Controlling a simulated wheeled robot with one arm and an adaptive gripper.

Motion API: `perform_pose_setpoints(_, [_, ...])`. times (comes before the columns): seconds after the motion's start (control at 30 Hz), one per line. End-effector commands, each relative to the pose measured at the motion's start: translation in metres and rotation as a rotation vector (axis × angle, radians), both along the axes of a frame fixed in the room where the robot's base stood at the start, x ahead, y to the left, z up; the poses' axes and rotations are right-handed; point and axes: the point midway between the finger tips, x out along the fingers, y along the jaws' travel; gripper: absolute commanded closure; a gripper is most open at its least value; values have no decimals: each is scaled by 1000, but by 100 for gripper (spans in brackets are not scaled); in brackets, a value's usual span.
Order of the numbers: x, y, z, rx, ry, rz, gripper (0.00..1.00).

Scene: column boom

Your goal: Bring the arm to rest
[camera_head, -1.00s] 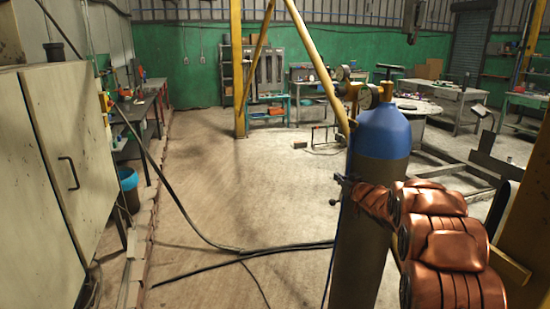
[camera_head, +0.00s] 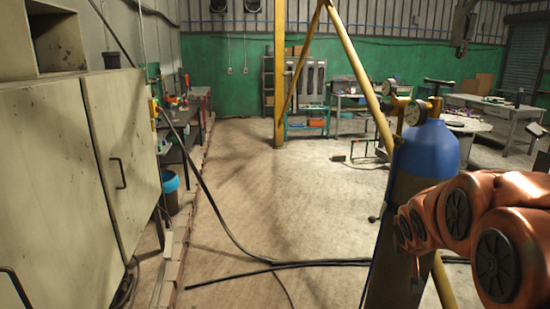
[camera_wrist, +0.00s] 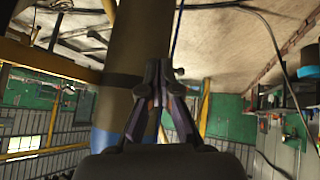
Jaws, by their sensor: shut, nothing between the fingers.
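My arm (camera_head: 477,207), in orange-red links with dark round caps, reaches in from the right edge of the head view, in front of a gas cylinder. My gripper (camera_wrist: 158,72) shows in the wrist view, its dark fingers together and empty. I cannot make it out in the head view. The gas cylinder (camera_head: 425,148) stands upright with a blue top and a grey-brown body. In the upside-down wrist view its body (camera_wrist: 141,35) is right behind the fingers; I cannot tell whether they touch it.
Yellow posts (camera_head: 358,70) rise beside the cylinder. Black cables (camera_head: 315,264) cross the floor. A pale cabinet (camera_head: 55,165) stands on the left, with a workbench (camera_head: 180,140) and a blue-rimmed bin (camera_head: 170,187) beyond it. The floor (camera_head: 260,190) between cabinet and cylinder is mostly open.

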Motion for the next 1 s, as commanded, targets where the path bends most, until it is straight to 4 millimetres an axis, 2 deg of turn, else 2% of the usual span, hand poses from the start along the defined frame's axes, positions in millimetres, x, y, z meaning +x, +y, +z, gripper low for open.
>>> perform_pose_setpoints(0.03, [-22,8,-1,10,43,-5,100])
perform_pose_setpoints(0.17, [-80,30,-12,41,173,-9,100])
perform_pose_setpoints(0.47, [-228,87,-37,137,497,34,100])
perform_pose_setpoints(0.5, [-250,95,-39,153,543,44,100])
perform_pose_setpoints(0.7, [-335,128,-46,219,722,106,100])
perform_pose_setpoints(0.83, [-367,140,-48,246,793,134,100])
perform_pose_setpoints(1.0, [-379,144,-48,255,819,148,100])
